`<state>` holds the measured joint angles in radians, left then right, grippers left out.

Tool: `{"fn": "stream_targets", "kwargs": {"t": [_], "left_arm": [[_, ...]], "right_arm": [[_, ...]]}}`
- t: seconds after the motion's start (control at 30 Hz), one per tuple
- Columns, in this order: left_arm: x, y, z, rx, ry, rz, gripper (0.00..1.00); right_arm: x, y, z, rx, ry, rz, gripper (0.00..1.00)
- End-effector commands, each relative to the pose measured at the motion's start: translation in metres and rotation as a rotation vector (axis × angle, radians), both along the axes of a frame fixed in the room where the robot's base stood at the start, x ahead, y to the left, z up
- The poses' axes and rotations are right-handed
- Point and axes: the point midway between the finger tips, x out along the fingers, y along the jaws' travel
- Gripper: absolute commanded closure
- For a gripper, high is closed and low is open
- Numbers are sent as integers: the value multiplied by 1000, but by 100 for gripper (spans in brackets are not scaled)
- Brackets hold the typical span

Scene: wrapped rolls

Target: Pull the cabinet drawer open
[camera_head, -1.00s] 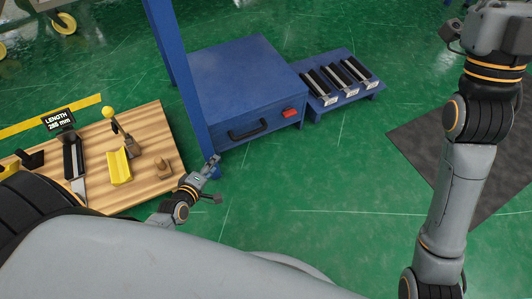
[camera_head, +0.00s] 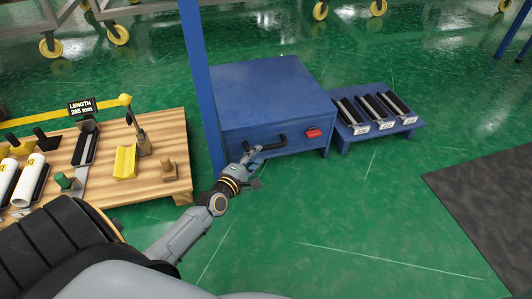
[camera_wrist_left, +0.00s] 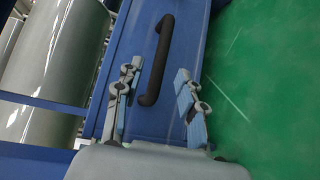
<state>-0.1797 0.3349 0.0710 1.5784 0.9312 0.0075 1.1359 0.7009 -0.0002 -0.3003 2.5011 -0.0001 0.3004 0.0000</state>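The blue cabinet (camera_head: 268,95) stands on the green floor, with a black bar handle (camera_head: 270,146) on its front face. The drawer front looks flush with the cabinet. My left gripper (camera_head: 254,164) is in front of the handle's left part in the head view. In the left wrist view the gripper (camera_wrist_left: 158,95) is open, its blue-padded fingers spread to either side of the lower end of the black handle (camera_wrist_left: 157,58). Whether the fingers touch the handle cannot be told. My right gripper is not in view.
A red block (camera_head: 314,133) sits on the cabinet front, right of the handle. A low blue stand (camera_head: 345,140) with black trays is to the right. A wooden board (camera_head: 165,150) with fixtures lies left, past a blue post (camera_head: 203,90). Open green floor lies in front.

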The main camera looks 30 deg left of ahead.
Motion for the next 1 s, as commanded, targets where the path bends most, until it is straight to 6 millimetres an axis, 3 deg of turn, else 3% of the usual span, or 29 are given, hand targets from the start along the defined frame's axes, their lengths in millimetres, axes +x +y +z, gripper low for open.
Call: {"fn": "stream_targets", "kwargs": {"t": [0.1, 0.3, 0.73, 0.93, 1.0], "left_arm": [[26, 2, -8, 0, -3, 0, 61], [53, 3, -10, 1, -1, 0, 61], [63, 4, -9, 1, 2, -1, 61], [62, 4, -10, 2, 2, -2, 99], [62, 4, -10, 2, 2, -2, 100]], "right_arm": [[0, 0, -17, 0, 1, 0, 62], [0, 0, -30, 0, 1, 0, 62], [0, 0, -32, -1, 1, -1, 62], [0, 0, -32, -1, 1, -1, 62], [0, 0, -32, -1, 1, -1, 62]]}}
